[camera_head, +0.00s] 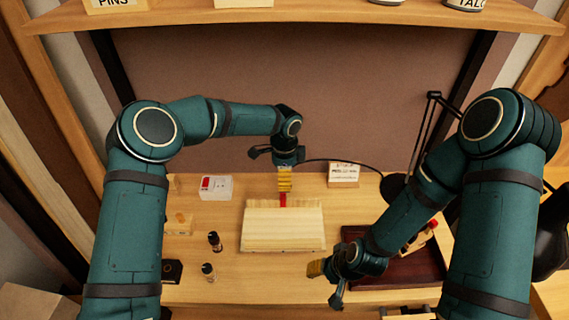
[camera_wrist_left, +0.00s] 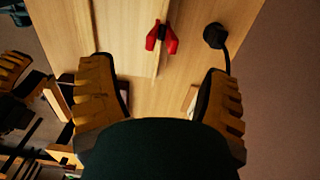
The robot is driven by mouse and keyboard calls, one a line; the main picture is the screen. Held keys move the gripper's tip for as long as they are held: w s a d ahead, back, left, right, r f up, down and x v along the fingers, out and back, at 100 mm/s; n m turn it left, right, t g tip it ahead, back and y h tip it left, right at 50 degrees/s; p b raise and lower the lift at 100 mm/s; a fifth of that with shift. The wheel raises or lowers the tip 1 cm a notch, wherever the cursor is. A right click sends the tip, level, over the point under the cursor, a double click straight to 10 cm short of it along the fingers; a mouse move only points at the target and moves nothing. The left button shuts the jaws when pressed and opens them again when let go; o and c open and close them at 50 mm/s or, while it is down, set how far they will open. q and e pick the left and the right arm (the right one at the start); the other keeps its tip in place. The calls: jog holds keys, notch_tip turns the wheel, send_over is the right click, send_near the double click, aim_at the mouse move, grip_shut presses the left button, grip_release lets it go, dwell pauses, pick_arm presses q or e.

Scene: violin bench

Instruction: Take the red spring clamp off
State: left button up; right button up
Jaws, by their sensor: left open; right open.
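The red spring clamp (camera_head: 283,199) shows at the back edge of a pale wooden block (camera_head: 283,225) on the bench, partly hidden behind my left gripper (camera_head: 285,182). In the left wrist view the clamp's two red handles (camera_wrist_left: 161,38) lie ahead, roughly centred between the ribbed yellow fingers of my left gripper (camera_wrist_left: 160,66). Those fingers are spread and I see nothing between their tips; the clamp looks apart from them. My right gripper (camera_head: 317,269) is open and empty, right of and in front of the block, near the dark red tray.
A dark red tray (camera_head: 405,272) with tools lies at the right. Two small dark bottles (camera_head: 214,241) stand left of the block. A clear box (camera_head: 215,187) and a card (camera_head: 343,173) are further back. A shelf (camera_head: 300,22) crosses above.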

aim_at(283, 197)
pick_arm(q)
notch_tip(283, 197, down, 9)
jog(key=shift+r, duration=0.15)
dwell(0.4)
grip_shut()
dwell(0.5)
